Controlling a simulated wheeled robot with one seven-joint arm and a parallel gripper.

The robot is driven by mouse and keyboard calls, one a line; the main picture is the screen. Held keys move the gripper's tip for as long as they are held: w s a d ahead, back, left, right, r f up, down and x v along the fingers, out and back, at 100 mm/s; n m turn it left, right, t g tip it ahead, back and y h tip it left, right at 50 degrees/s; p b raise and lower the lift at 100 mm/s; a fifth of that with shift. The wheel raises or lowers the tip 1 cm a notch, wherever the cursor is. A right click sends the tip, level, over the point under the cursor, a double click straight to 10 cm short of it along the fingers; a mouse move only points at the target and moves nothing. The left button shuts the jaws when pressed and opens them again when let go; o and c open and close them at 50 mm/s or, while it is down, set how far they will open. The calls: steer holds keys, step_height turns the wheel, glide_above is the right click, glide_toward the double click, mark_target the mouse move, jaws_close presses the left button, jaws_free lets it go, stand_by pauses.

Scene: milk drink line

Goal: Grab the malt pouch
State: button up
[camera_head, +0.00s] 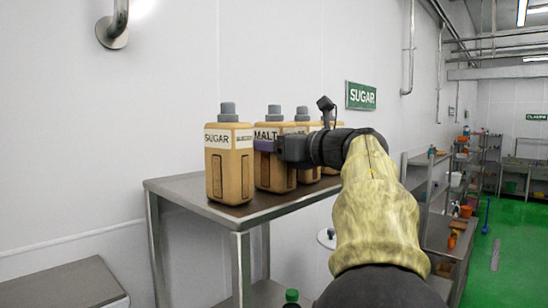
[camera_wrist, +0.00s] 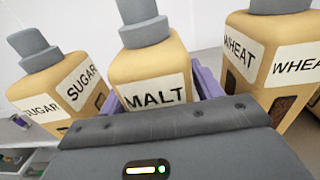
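The malt pouch (camera_wrist: 152,70) is a tan, bottle-shaped container with a grey cap and a white MALT label. It stands upright on a metal table, second from the left in the head view (camera_head: 274,174). My gripper (camera_wrist: 160,100) is at the pouch's label height, with purple fingers on both sides of it. The pouch nearly fills the space between the fingers. Whether both fingers press on it cannot be told. The gripper's dark body hides the pouch's lower part in the wrist view.
A sugar container (camera_head: 229,170) stands close on the left and a wheat container (camera_wrist: 268,62) close on the right. Further containers stand partly behind my gripper. The metal table (camera_head: 185,186) has bare room at its left end. Shelves (camera_head: 425,180) stand further right.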

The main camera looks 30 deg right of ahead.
steer(key=c, duration=1.1)
steer(key=shift+r, duration=0.15)
steer(key=shift+r+b, duration=0.35)
steer(key=shift+r, duration=0.75)
steer(key=shift+r+p, duration=0.35)
steer(key=shift+r, duration=3.4)
